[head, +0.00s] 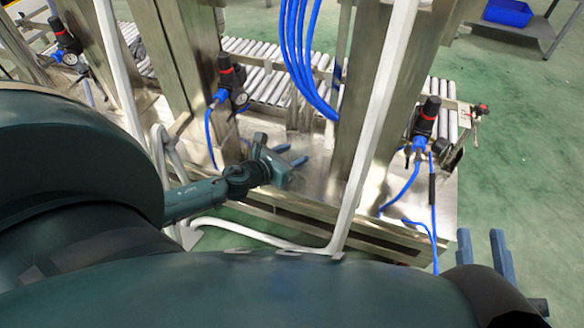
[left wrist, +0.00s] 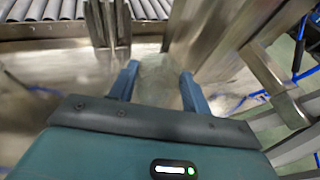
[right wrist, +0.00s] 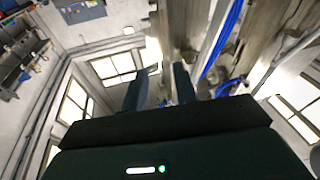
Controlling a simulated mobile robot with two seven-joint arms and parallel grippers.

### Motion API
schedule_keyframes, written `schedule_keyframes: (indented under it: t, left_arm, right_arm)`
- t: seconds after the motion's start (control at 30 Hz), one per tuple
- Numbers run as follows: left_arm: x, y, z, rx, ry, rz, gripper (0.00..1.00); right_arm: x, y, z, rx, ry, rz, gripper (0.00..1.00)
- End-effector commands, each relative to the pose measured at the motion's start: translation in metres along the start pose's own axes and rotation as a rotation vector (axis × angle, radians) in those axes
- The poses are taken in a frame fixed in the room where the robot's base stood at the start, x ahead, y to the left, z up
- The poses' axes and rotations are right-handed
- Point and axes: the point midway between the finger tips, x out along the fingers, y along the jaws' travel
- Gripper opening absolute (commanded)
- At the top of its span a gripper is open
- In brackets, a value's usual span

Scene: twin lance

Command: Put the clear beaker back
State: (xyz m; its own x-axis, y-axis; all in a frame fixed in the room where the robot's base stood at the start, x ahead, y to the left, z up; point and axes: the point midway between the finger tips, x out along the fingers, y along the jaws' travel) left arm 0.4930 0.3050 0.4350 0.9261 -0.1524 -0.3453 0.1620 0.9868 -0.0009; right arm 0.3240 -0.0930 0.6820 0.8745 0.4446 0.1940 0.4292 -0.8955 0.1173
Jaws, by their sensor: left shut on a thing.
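My left gripper (head: 292,155) is low among the steel posts, over the metal surface. In the left wrist view its two blue fingers (left wrist: 160,82) stand apart with a faint see-through shape, the clear beaker (left wrist: 157,76), between them. The gripper is shut on it. The beaker is hard to make out, and its rim and base cannot be told apart from the steel behind. My right gripper (head: 498,256) is at the lower right of the head view, above the green floor. Its fingers (right wrist: 160,85) are apart with nothing between them.
Steel posts (head: 365,110) and a white bent tube (head: 372,120) stand close around my left gripper. A roller conveyor (head: 268,85) runs behind. Blue hoses (head: 300,50) hang above it, and black-and-red regulators (head: 428,118) stand on either side. Green floor (head: 530,130) is open at right.

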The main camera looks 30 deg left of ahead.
Motion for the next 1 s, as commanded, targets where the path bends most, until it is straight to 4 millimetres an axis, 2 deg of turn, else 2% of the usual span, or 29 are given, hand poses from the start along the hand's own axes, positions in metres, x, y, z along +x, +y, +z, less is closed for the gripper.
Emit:
schedule_keyframes:
  t: [0.33,0.5,0.8,0.83,1.0]
  left_arm:
    - [0.015,0.0,-0.039,-0.002,-0.001,0.002,0.22]
    - [0.014,0.001,-0.037,0.001,-0.002,0.001,0.22]
    - [0.016,0.0,-0.042,0.001,-0.001,0.001,0.22]
    - [0.016,0.0,-0.042,0.001,-0.001,0.001,0.49]
    - [0.015,0.0,-0.041,0.001,-0.001,0.001,0.63]
  right_arm:
    - [0.003,-0.002,0.001,0.041,0.066,-0.018,0.29]
    - [0.006,-0.001,-0.008,0.041,0.084,-0.022,0.29]
    - [0.005,-0.001,-0.005,0.033,0.095,-0.021,0.29]
    - [0.006,-0.001,-0.007,0.03,0.1,-0.022,0.29]
    - [0.007,0.0,-0.009,0.026,0.105,-0.022,0.29]
